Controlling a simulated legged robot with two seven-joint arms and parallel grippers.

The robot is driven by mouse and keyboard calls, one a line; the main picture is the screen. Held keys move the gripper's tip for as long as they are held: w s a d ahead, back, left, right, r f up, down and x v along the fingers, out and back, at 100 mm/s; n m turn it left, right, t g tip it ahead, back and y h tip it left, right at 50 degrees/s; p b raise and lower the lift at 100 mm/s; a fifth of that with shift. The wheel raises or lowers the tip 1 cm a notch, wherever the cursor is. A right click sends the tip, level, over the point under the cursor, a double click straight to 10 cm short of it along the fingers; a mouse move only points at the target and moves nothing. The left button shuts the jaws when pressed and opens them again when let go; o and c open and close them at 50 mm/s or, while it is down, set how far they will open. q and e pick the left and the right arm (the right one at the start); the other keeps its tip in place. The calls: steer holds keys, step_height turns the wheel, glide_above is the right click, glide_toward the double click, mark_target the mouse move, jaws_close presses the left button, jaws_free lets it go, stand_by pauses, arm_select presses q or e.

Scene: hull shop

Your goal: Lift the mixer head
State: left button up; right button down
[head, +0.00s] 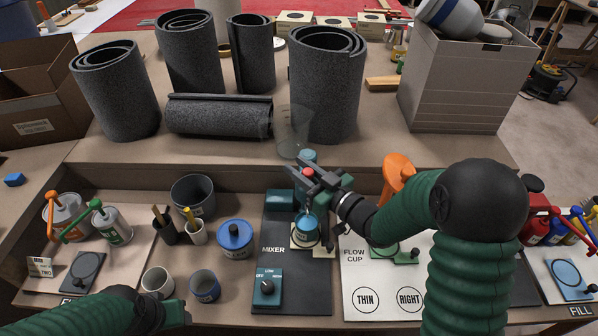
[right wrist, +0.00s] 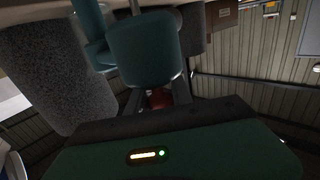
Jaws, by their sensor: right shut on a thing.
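The mixer (head: 290,265) has a dark base plate with a knob panel at its front and a teal column block (head: 280,200) behind. My right gripper (head: 308,174) is over the mixer, shut on a small red knob, which also shows between the fingers in the right wrist view (right wrist: 158,98). The teal mixer head (right wrist: 145,50) fills the upper middle of the wrist view; in the head view my gripper hides much of it. A blue can (head: 306,226) stands below the gripper on a light pad. My left gripper (head: 175,314) is low at the left, its fingers unclear.
A clear cup (head: 291,130) stands on the ledge behind the mixer, near grey foam rolls (head: 325,85). A blue-lidded tin (head: 235,238) and mugs (head: 205,286) stand left. The flow cup board (head: 375,275) lies right, partly under my right arm.

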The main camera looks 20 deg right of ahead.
arm_select(q)
steer(key=shift+r, duration=0.3)
arm_select(e)
steer(key=shift+w+d+r, duration=0.1)
steer(key=shift+w+r, duration=0.05)
steer(key=shift+r, duration=0.45)
steer(key=c, duration=1.4)
jaws_free()
steer(key=shift+o, duration=1.3)
steer(key=shift+f, duration=0.15)
